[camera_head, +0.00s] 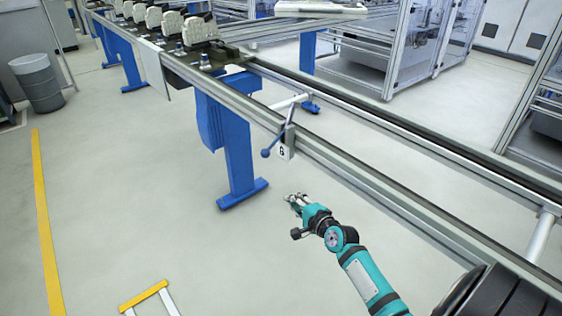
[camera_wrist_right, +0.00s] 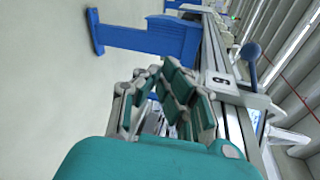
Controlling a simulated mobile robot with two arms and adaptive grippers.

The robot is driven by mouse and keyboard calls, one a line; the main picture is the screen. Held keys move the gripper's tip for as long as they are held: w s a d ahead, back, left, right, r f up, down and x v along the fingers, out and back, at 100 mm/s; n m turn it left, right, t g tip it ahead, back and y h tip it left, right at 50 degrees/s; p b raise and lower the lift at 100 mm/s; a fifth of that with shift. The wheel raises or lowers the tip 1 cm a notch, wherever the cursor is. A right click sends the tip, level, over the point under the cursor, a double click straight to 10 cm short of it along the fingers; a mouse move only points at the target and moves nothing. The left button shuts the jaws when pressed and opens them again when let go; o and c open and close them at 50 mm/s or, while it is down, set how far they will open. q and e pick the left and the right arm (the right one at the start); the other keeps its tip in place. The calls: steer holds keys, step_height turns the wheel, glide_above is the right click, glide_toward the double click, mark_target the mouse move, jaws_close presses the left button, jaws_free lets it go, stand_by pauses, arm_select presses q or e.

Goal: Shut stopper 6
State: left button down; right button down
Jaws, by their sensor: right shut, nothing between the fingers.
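Stopper 6 (camera_head: 285,148) sits on the near side rail of the conveyor. It has a small white plate marked 6 and a lever with a blue ball knob (camera_head: 265,153) at its left end. A grey bar reaches from the stopper toward the far rail. My right gripper (camera_head: 291,199) is shut and empty, below and in front of the stopper, apart from the lever. Its fingers also show in the right wrist view (camera_wrist_right: 173,80). My left gripper is out of view.
The conveyor rail (camera_head: 340,165) runs diagonally across the view on a blue leg (camera_head: 238,150). White pallet loads (camera_head: 200,29) stand on the line at the upper left. A yellow-topped frame (camera_head: 145,296) stands at the bottom left.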

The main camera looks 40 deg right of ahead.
step_height(320, 180, up, 10)
steer(key=d+m+t, duration=0.1)
steer(key=m+t, duration=0.1)
steer(key=shift+w+d, duration=0.15)
steer(key=shift+w, duration=0.1)
steer(key=shift+w+r, duration=0.1)
steer(key=w+b, duration=0.1)
steer(key=w, duration=0.9)
steer(key=shift+d+f, duration=0.25)
steer(key=shift+f, duration=0.1)
steer(key=shift+s, duration=0.1)
steer(key=shift+a+r+m+p, duration=0.25)
steer(key=shift+m+p, duration=0.25)
steer(key=shift+p, duration=0.05)
